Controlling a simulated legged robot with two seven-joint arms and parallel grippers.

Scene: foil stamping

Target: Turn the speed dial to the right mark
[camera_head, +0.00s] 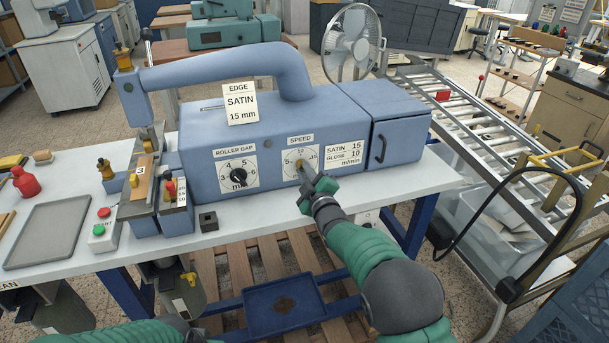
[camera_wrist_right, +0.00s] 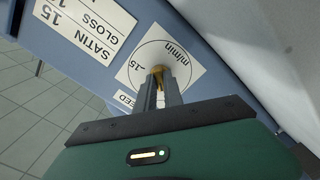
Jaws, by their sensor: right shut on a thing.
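The speed dial (camera_head: 299,161) is on the blue machine's front, under a SPEED label. Its white face shows 5, 10 and 15. My right gripper (camera_head: 305,174) is shut on its small brass knob (camera_wrist_right: 158,70), which stands between the two fingertips (camera_wrist_right: 160,88) in the wrist view. The knob's pointing direction is hidden. A card (camera_head: 345,152) beside the dial reads SATIN 15, GLOSS 10 m/min. A card (camera_head: 241,104) on top reads EDGE SATIN 15 mm. My left gripper is not in view; only green arm parts show at the bottom left.
The roller gap dial (camera_head: 238,174) with a black knob is left of the speed dial. A grey tray (camera_head: 46,232), a red and green button box (camera_head: 103,232) and a small black block (camera_head: 208,221) are on the white table. A roller conveyor (camera_head: 480,130) stands right.

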